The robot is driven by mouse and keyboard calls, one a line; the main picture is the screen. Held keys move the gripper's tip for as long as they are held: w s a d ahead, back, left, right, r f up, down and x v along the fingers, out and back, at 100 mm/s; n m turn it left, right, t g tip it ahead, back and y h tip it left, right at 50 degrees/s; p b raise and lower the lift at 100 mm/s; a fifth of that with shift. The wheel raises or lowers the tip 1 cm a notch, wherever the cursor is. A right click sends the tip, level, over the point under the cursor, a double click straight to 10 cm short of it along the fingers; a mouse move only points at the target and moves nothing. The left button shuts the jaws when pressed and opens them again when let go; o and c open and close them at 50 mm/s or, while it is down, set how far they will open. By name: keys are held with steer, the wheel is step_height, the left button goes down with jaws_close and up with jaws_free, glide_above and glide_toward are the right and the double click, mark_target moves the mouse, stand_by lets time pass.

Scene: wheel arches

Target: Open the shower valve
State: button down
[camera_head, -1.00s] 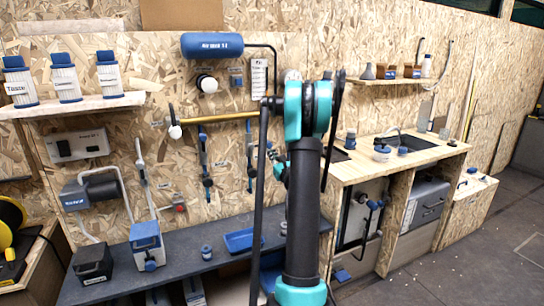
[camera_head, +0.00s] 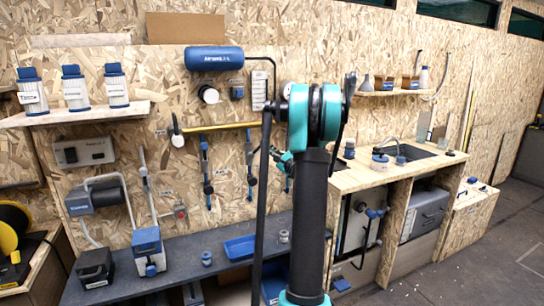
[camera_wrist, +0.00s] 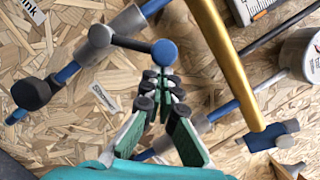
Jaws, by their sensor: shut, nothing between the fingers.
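A grey-blue pipe runs diagonally in the wrist view, with a lever ending in a round blue knob (camera_wrist: 164,52). A label reading "Shower" (camera_wrist: 105,97) is on the wall just below this pipe. My gripper (camera_wrist: 162,75) is shut and empty, its fingertips just below the blue knob in the picture; whether they touch it I cannot tell. In the head view my gripper (camera_head: 275,153) is near the right-hand pipe (camera_head: 250,172), partly hidden by my arm.
A yellow bar (camera_head: 222,127) crosses the wall above the pipes and passes close to my gripper in the wrist view. A blue water heater (camera_head: 214,58) is above. A dark bench (camera_head: 190,250) with a blue tray (camera_head: 240,246) is below. Sink cabinets stand to the right.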

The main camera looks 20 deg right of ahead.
mark_target(266, 143)
steer(key=r+n, duration=0.1)
steer(key=a+r+n, duration=0.1)
steer(key=n, duration=0.1)
steer(key=r+n+g, duration=0.1)
steer(key=n, duration=0.1)
steer(key=shift+a+y, duration=0.35)
steer(key=shift+y, duration=0.05)
steer(key=n, duration=0.1)
steer(key=a+r+n, duration=0.1)
steer(key=a+n+g, duration=0.1)
steer(key=shift+s+r+n, duration=0.1)
steer(key=shift+r+n, duration=0.15)
steer(key=shift+n, duration=0.15)
steer(key=shift+a+r, duration=0.2)
steer(key=shift+a, duration=0.2)
